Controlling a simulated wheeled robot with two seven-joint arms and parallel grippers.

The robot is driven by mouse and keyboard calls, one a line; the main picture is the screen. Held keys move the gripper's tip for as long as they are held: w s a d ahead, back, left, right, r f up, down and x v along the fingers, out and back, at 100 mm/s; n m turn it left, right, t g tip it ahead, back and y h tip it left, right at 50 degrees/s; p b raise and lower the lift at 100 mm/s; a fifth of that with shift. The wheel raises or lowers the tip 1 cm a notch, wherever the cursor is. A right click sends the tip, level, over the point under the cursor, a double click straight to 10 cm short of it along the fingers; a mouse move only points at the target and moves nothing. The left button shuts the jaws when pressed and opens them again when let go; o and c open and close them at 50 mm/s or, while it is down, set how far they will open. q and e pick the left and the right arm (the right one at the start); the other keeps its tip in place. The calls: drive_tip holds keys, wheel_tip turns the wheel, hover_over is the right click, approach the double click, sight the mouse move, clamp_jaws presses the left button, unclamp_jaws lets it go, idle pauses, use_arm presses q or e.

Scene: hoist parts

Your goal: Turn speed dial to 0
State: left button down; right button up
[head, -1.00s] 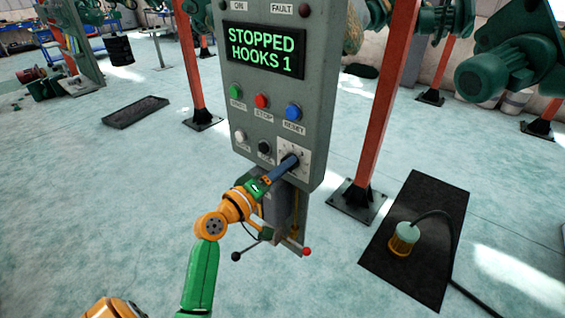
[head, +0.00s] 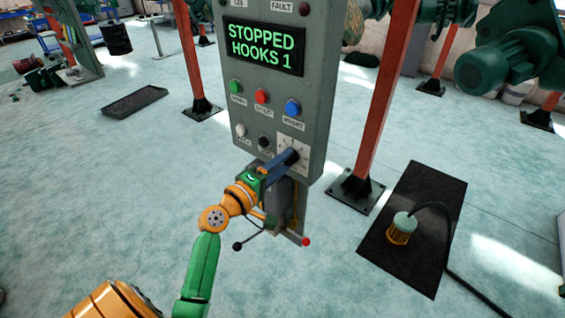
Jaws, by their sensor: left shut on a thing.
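The speed dial (head: 294,151) is the dark knob on a pale square plate at the lower right of the grey control panel (head: 318,100). My left gripper (head: 290,157) reaches up to it from the lower left, its blue fingers shut on the dial. The fingers cover most of the knob, so I cannot read its setting. The panel display (head: 262,47) reads "STOPPED HOOKS 1". My right gripper is not in view.
Green (head: 236,87), red (head: 262,96) and blue (head: 292,107) buttons sit above the dial. Two small knobs are left of it. Red-tipped and black-tipped levers are below the panel. An orange post (head: 385,100) stands close on the right.

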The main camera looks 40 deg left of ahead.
use_arm(q)
drive_tip(key=shift+c, duration=1.7)
unclamp_jaws()
drive_tip(key=s+b, duration=0.2)
drive_tip(key=s, duration=0.5)
drive_tip(key=shift+a, duration=0.3)
